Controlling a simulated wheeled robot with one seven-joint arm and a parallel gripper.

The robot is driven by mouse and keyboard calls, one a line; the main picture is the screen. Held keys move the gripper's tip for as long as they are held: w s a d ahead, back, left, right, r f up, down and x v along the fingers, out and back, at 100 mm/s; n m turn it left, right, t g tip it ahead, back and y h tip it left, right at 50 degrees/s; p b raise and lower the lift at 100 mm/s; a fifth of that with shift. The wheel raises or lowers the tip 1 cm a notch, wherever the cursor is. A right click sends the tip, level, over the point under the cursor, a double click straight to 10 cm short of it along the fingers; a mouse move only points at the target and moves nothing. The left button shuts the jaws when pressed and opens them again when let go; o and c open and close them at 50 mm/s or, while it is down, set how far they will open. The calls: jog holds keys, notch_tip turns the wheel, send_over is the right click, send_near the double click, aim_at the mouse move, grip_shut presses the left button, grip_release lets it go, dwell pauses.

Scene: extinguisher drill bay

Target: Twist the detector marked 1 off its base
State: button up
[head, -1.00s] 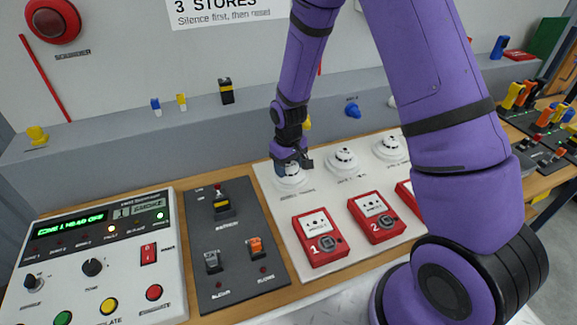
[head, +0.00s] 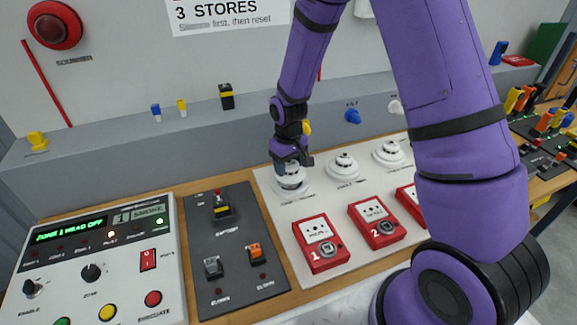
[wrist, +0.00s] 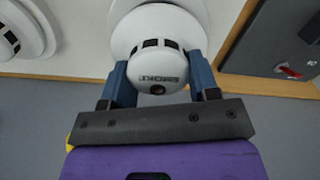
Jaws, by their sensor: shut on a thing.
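The leftmost white round smoke detector (head: 291,177) is over its base on the pale board, in front of the grey ledge. I take it as detector 1; its number is not readable. My gripper (head: 290,165) reaches down onto it from above. In the wrist view, my gripper's two blue fingers (wrist: 162,85) are closed on either side of the detector head (wrist: 158,62), which shows dark slots and upside-down lettering. A wider white base (wrist: 128,30) shows behind the head. I cannot tell whether there is a gap between them.
Two more white detectors, the middle one (head: 343,166) and the right one (head: 389,153), sit to the right. Red call points 1 (head: 321,244) and 2 (head: 377,224) stand in front. A dark switch plate (head: 232,250) lies to the left. My arm hides part of the board's right side.

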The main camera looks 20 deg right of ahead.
jog(key=shift+r, duration=1.55)
jog(key=shift+d, duration=0.1)
